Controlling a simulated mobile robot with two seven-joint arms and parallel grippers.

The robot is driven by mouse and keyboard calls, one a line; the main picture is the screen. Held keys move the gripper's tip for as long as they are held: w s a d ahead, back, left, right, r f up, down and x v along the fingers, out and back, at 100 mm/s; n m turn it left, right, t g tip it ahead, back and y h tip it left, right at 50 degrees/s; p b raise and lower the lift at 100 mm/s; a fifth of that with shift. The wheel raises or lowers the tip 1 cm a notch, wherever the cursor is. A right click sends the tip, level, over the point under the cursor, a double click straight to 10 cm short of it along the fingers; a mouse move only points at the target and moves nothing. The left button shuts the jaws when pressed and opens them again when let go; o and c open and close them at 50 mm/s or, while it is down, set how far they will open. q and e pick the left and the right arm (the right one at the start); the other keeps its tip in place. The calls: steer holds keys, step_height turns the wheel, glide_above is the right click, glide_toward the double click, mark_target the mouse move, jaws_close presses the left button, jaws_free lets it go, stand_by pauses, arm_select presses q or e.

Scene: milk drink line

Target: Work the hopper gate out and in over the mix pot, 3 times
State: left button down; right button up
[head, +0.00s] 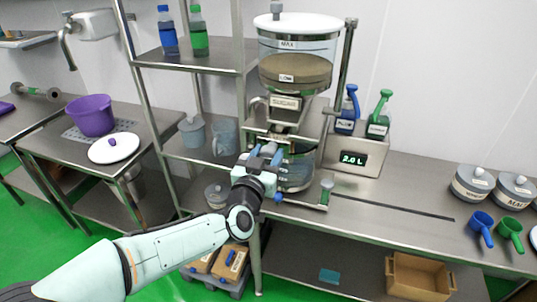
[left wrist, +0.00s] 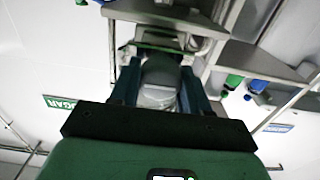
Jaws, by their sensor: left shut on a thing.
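The hopper (head: 296,50) is a clear drum with a white lid, partly filled with brown-grey material. Its metal outlet (head: 287,112) sits below. The mix pot (head: 298,172) is a clear vessel under the outlet, partly hidden by my left arm. My left gripper (head: 264,156) is at the front of the outlet, over the pot's left side. In the left wrist view its two dark fingers (left wrist: 157,90) close on a grey rounded piece (left wrist: 160,78), which looks like the hopper gate's handle. How far the gate is drawn out cannot be told. My right gripper is not in view.
A shelf post (head: 240,75) stands close on the left. Lidded tubs (head: 472,184) are at the far right. The counter (head: 415,185) between is mostly clear.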

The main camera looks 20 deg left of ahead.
arm_select(q)
steer(key=c, duration=0.5)
jaws_free()
steer(key=shift+w+f, duration=0.1)
steer(key=shift+c, duration=0.2)
steer(key=s+b, duration=0.1)
steer(key=s, duration=1.2)
steer(key=shift+s+a, duration=0.2)
steer(key=shift+s, duration=0.05)
steer(key=shift+c, duration=0.3)
